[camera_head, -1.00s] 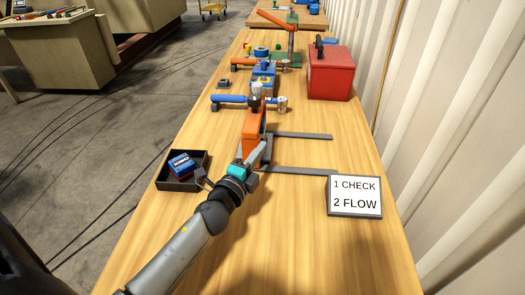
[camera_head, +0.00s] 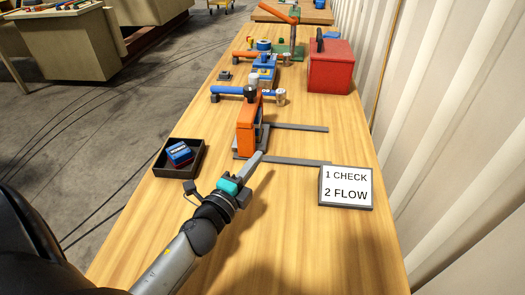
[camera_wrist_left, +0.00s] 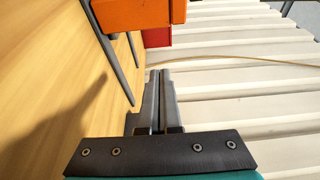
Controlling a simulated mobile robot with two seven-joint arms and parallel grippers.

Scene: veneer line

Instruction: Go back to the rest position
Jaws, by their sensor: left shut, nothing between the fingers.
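My left gripper (camera_head: 258,156) is shut and empty, with its grey fingers together above the wooden table. It points away from me and lies just nearer than the upright orange device (camera_head: 245,125) in the head view. In the left wrist view the shut fingers (camera_wrist_left: 160,75) show side by side with nothing between them, and the orange body (camera_wrist_left: 125,12) is above them at the top. Whether the fingers touch anything behind them is hard to tell. My right gripper is not in view.
A black tray (camera_head: 159,169) with a blue block (camera_head: 180,152) stands left of the gripper. A sign (camera_head: 346,204) reading "1 CHECK 2 FLOW" stands right. Grey bars (camera_head: 300,161), a blue-handled tool (camera_head: 232,92) and a red box (camera_head: 330,70) lie beyond. The near tabletop is bare.

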